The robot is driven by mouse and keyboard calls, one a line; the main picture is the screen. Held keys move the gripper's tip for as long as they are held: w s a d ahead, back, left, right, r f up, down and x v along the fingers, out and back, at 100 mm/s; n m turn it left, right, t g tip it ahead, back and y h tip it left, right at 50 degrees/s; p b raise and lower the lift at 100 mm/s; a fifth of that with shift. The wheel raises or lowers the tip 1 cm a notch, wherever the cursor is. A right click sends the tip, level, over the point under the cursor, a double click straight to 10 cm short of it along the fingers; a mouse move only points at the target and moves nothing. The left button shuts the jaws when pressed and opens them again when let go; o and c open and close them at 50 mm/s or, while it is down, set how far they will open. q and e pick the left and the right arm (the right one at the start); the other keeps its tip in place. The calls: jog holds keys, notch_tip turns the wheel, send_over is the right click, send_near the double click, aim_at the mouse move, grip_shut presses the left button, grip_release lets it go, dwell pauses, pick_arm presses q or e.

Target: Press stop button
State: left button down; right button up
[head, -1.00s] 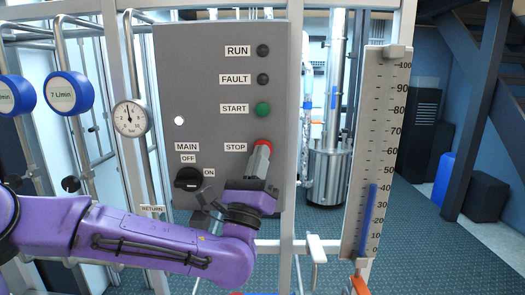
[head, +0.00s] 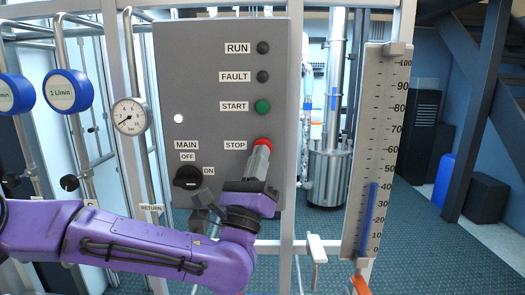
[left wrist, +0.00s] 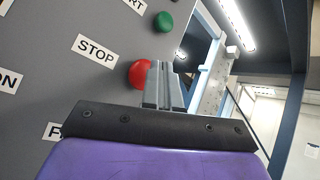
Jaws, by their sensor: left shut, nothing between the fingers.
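The red stop button (head: 263,142) sits on the grey control panel (head: 215,60), right of the STOP label. My left gripper (head: 260,152) is shut and empty, its fingertips at the button and covering its lower part. In the left wrist view the red button (left wrist: 139,73) shows left of the shut fingers (left wrist: 163,68), which overlap its right side. Contact looks likely, but I cannot tell how far the button is pressed. My right gripper is not in view.
The green start button (head: 263,106) is above the stop button. The black main switch (head: 188,178) is to the lower left, close to my left wrist. A level scale (head: 384,150) stands to the right. A pressure gauge (head: 130,116) and blue flow dials (head: 68,91) are left.

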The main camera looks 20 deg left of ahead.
pick_arm(q)
jog(key=s+b, duration=0.1)
jog(key=s, duration=0.1)
jog(key=s+d+b, duration=0.1)
jog(key=s, duration=0.1)
jog(key=shift+s+d, duration=0.2)
jog(key=shift+s, duration=0.2)
dwell(0.6)
